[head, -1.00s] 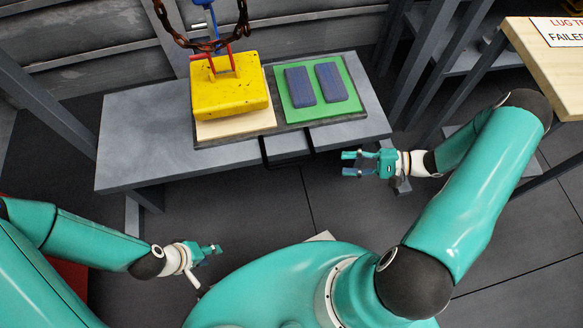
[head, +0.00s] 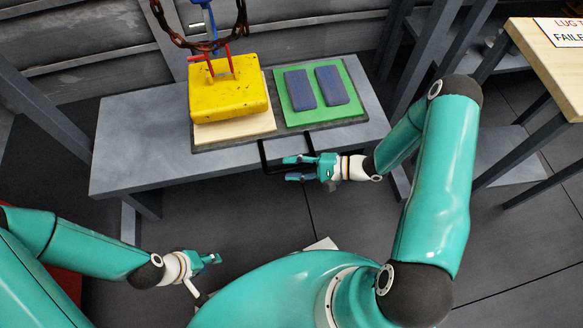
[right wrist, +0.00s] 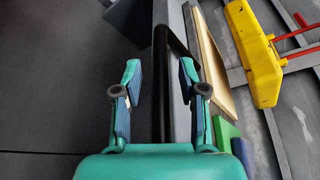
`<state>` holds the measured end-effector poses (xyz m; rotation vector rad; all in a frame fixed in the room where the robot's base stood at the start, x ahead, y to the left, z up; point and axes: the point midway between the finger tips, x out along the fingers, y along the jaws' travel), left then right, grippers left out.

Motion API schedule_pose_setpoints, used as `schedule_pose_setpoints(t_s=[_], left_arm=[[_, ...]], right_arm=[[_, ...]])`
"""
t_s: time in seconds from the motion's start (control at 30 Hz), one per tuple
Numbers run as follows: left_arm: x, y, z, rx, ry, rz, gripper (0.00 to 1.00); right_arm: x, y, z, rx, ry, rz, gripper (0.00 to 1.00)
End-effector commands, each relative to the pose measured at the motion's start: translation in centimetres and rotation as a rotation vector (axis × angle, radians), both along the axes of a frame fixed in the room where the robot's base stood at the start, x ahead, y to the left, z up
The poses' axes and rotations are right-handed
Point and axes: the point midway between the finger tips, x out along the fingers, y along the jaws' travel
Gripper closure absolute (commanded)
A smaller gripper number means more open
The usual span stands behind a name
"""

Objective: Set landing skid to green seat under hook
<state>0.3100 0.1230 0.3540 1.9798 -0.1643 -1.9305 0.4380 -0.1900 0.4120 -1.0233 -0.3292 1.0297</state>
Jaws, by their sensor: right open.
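The landing skid (head: 237,143) is a dark flat plate on a grey bench. It carries a pale wooden seat (head: 235,130) on the left and a green seat (head: 350,116) with two blue pads on the right. A black handle (head: 263,157) sticks out from its front edge. The blue hook (head: 207,18) is over the wooden-seat side. My right gripper (head: 296,169) is open at the handle; in the right wrist view the black handle bar (right wrist: 160,85) runs between its separated fingers. My left gripper (head: 214,258) is low at left, away from the bench; its opening is unclear.
A yellow block (head: 229,100) with red lugs is over the wooden seat; whether it rests there is unclear. A rusty chain (head: 160,22) hangs around the hook. The grey bench (head: 130,150) has free room at left. A wooden-topped table (head: 555,75) stands at right.

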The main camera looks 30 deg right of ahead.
Motion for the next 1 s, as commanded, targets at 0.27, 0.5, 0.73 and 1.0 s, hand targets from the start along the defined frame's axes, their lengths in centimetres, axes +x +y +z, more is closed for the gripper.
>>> schedule_pose_setpoints(t_s=[0.27, 0.5, 0.73, 1.0], left_arm=[[-0.01, 0.00, -0.06, 0.000, 0.000, 0.000, 0.60], [0.00, 0.00, -0.06, 0.000, 0.000, 0.000, 0.60], [0.00, 0.00, -0.06, 0.000, 0.000, 0.000, 0.60], [0.00, 0.00, -0.05, 0.000, 0.000, 0.000, 0.60]], right_arm=[[0.21, 0.38, -0.08, -0.001, 0.000, 0.001, 0.59], [0.22, 0.35, -0.08, -0.001, 0.000, 0.001, 0.85], [0.19, 0.35, -0.11, -0.001, 0.000, 0.001, 1.00], [0.18, 0.47, -0.14, -0.001, 0.002, 0.002, 1.00]])
